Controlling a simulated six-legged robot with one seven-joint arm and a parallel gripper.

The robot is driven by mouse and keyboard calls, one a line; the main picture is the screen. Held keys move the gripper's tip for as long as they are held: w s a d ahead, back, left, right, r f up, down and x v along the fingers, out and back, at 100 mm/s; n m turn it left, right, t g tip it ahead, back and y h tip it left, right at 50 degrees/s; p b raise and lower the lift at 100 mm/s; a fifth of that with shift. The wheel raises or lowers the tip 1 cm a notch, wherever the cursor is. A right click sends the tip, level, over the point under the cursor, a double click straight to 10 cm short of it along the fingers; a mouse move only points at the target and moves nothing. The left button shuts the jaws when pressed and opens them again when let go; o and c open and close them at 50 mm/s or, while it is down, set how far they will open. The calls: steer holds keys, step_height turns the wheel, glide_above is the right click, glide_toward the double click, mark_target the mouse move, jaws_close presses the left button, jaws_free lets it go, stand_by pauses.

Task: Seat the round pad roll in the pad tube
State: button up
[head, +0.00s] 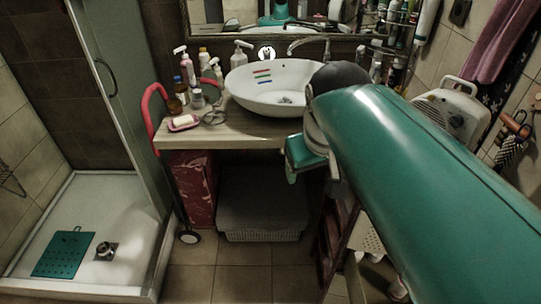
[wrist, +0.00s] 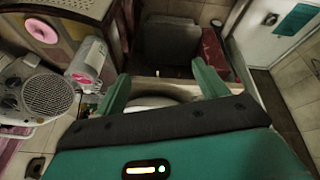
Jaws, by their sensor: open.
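My gripper (wrist: 160,72) is open in the wrist view, its two green fingers spread apart with nothing held between them. In the head view my gripper (head: 306,158) hangs at the front edge of the counter, partly behind my arm. A pale, see-through cylinder with pink on it (wrist: 88,62) lies at the left in the wrist view, apart from the fingers. I cannot tell for sure which of these is the pad roll or the pad tube.
A white basin (head: 270,90) stands on the counter (head: 235,130), with several bottles and a soap dish (head: 183,123) at its left. A white heater (head: 452,112) is at right. A grey-topped basket (head: 262,236) sits below. The floor in front is clear.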

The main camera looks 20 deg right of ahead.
steer(key=s+a+f+t+y, duration=0.1)
steer(key=s+a+f, duration=0.3)
steer(key=f, duration=0.1)
steer(key=shift+a+f+t, duration=0.2)
steer(key=shift+a+t, duration=0.1)
steer(key=shift+a, duration=0.1)
steer(key=shift+s, duration=0.15)
steer(key=shift+c, duration=0.4)
